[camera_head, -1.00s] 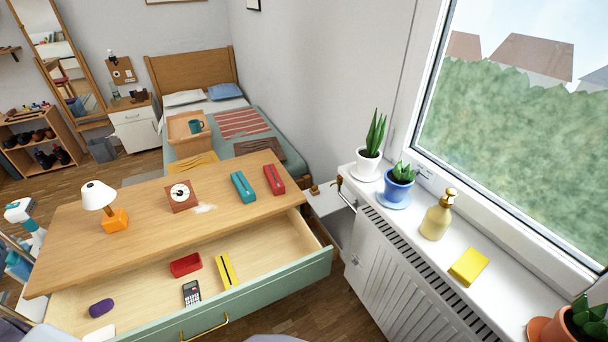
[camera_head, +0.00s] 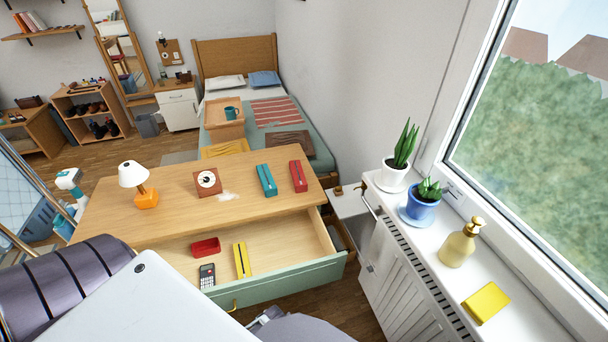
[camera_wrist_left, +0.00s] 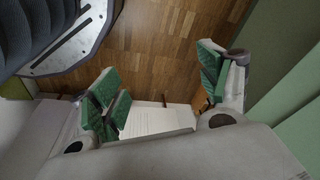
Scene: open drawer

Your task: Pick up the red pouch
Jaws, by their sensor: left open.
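The red pouch (camera_head: 298,176) lies on the wooden dresser top (camera_head: 178,217) near its right end, beside a similar teal pouch (camera_head: 266,180). My left arm fills the lower left of the head view, in front of the dresser, and its fingers cannot be made out there. In the left wrist view my left gripper (camera_wrist_left: 158,87) is open, its green-padded fingers wide apart with nothing between them. Wood floor and a pale panel show beyond the fingers. The red pouch is not in the wrist view. My right gripper is in neither view.
The open green-fronted drawer (camera_head: 306,278) holds a red box (camera_head: 205,247), a calculator (camera_head: 207,276) and a yellow item (camera_head: 242,260). A lamp (camera_head: 140,182) and a brown clock (camera_head: 207,182) stand on the dresser. A radiator (camera_head: 400,290) and windowsill are at right.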

